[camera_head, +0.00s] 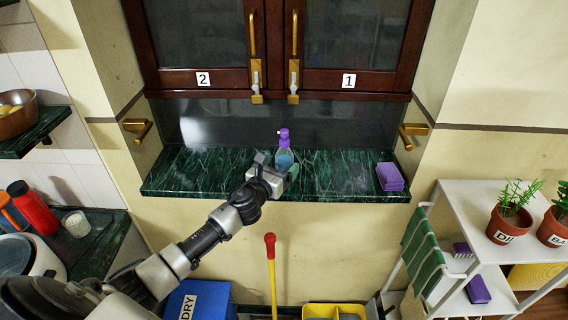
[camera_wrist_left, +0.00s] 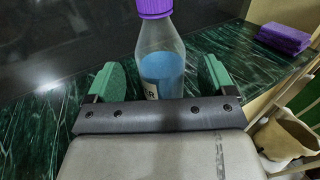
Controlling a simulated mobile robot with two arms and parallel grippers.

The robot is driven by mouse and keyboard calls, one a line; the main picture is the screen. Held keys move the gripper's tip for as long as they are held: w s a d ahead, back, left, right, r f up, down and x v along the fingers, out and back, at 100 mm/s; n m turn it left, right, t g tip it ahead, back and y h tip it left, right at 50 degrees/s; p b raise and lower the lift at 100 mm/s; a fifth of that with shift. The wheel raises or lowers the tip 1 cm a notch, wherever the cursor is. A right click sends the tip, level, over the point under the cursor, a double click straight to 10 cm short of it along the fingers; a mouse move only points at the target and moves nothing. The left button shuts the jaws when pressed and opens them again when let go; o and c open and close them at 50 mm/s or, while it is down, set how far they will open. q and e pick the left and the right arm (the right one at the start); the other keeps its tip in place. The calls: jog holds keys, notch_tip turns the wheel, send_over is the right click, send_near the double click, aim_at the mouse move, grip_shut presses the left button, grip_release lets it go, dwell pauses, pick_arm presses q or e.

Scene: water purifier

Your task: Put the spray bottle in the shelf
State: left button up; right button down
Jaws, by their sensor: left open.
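The spray bottle (camera_head: 285,158) is clear with blue liquid and a purple spray head. It stands upright on the dark green marble shelf (camera_head: 220,176) below the wooden cabinet. My left gripper (camera_head: 277,172) is at the bottle. In the left wrist view, its green-padded fingers (camera_wrist_left: 160,82) are open, one on each side of the bottle (camera_wrist_left: 162,62), with visible gaps. The bottle's lower part is hidden behind the gripper body. My right gripper is not in view.
The cabinet doors, labelled 2 (camera_head: 203,79) and 1 (camera_head: 348,81), are shut above. Purple sponges (camera_head: 390,177) lie at the marble's right end; it is otherwise clear. A white rack (camera_head: 470,232) with potted plants (camera_head: 510,222) stands at right. A red-topped yellow handle (camera_head: 271,262) rises below.

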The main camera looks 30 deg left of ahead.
pick_arm(q)
jog(key=shift+w+d+f, duration=0.1)
jog(key=shift+w, duration=1.35)
jog(key=shift+s, duration=0.1)
jog(key=shift+c, duration=0.5)
jog(key=c, duration=1.1)
jog(key=shift+r, duration=0.2)
